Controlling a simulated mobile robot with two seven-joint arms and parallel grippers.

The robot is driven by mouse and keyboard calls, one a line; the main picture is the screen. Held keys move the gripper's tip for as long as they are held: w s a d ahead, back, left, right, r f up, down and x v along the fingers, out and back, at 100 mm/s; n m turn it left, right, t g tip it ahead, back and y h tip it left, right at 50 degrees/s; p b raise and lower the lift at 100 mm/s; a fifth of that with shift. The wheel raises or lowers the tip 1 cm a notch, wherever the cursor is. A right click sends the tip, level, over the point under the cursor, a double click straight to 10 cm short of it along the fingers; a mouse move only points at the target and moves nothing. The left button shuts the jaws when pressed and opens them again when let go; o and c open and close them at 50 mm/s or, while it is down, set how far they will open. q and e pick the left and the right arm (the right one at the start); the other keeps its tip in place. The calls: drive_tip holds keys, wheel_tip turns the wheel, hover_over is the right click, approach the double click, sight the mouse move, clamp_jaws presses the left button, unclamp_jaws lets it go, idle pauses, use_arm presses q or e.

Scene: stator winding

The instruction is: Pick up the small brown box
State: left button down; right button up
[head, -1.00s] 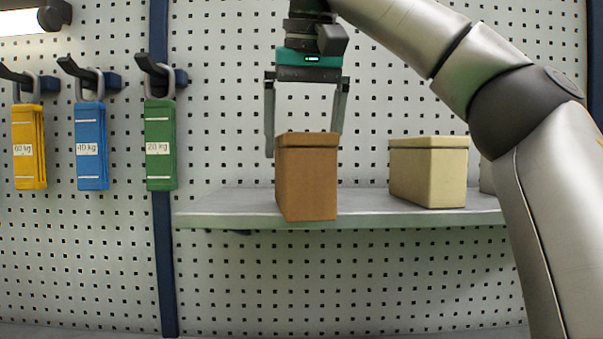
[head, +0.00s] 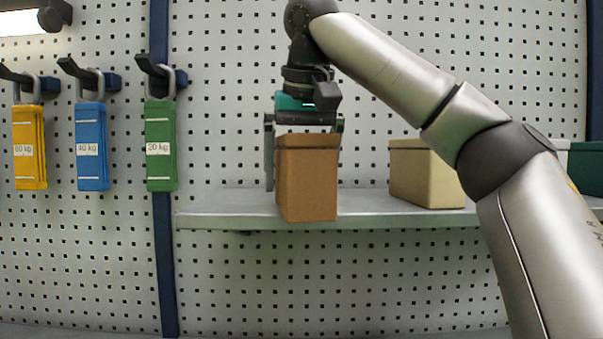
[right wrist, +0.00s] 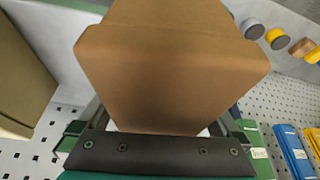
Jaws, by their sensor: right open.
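The small brown box (head: 307,180) stands upright on the front part of the shelf in the head view. My right gripper (head: 304,170) is lowered at it from above and behind, with the left finger showing beside the box's left edge and the rest largely hidden behind the box. In the right wrist view the brown box (right wrist: 172,70) fills the middle, between the open jaws (right wrist: 165,125). I cannot tell whether the fingers touch it. My left gripper is not in view.
A beige box (head: 425,175) stands on the shelf (head: 360,215) to the right, with a gap between. A dark green box (head: 586,168) is at the far right. Yellow, blue and green labelled packs (head: 160,150) hang on hooks at the left.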

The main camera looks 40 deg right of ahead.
drive_tip(key=shift+f, duration=0.25)
idle(0.3)
drive_tip(key=shift+c, duration=0.2)
drive_tip(key=c, duration=1.4)
drive_tip(key=shift+r, duration=0.2)
drive_tip(key=shift+c, duration=0.2)
drive_tip(key=shift+r, duration=5)
drive_tip(key=shift+f, duration=0.1)
